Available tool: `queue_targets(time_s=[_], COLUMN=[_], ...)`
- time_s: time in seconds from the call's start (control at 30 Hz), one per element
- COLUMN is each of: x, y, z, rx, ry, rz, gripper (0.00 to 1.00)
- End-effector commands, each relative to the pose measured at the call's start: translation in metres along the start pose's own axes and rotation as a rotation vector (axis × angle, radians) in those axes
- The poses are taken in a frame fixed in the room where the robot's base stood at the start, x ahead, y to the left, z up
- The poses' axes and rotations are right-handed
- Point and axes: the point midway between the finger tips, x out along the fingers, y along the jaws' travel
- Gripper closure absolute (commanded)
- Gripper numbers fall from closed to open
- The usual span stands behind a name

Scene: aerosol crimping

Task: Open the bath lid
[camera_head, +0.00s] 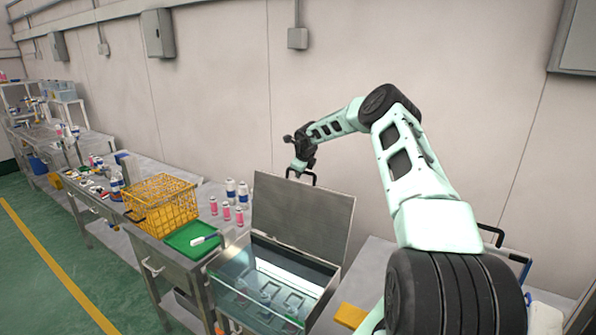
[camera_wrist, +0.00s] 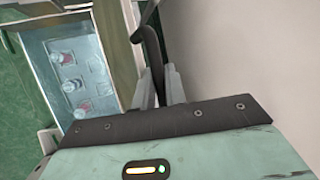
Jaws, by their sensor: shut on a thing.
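The bath lid (camera_head: 301,216) is a grey metal panel standing raised, close to upright, at the back edge of the bath (camera_head: 326,277). The bath is open, with clear liquid and several cans inside; its inside also shows in the wrist view (camera_wrist: 97,58). My gripper (camera_head: 301,166) is at the lid's top edge, above and behind the bath. In the wrist view my gripper (camera_wrist: 160,88) has its fingers closed around the dark lid handle (camera_wrist: 151,45). The handle also shows in the head view (camera_head: 314,178).
A yellow wire basket (camera_head: 160,200) and a green tray (camera_head: 192,238) stand on the bench left of the bath. Several pink and white cans (camera_head: 226,210) stand beside the lid. The wall is close behind my gripper. A yellow object (camera_head: 350,315) lies right of the bath.

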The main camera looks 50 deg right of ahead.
Motion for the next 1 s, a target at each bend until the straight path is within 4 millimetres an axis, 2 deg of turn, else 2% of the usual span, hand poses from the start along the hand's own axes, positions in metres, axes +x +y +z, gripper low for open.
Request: queue_targets(time_s=[0.37, 0.4, 0.47, 0.8, 1.0], x=[0.001, 0.001, 0.001, -0.002, -0.024], y=[0.0, 0.0, 0.0, 0.0, 0.0], z=[0.0, 0.0, 0.0, 0.0, -0.001], rx=[-0.003, -0.003, -0.002, -0.001, -0.002], ry=[0.001, 0.001, 0.001, 0.0, -0.001], rz=[0.003, 0.003, 0.003, 0.002, -0.001], gripper=[1.0, 0.79, 0.66, 0.66, 0.66])
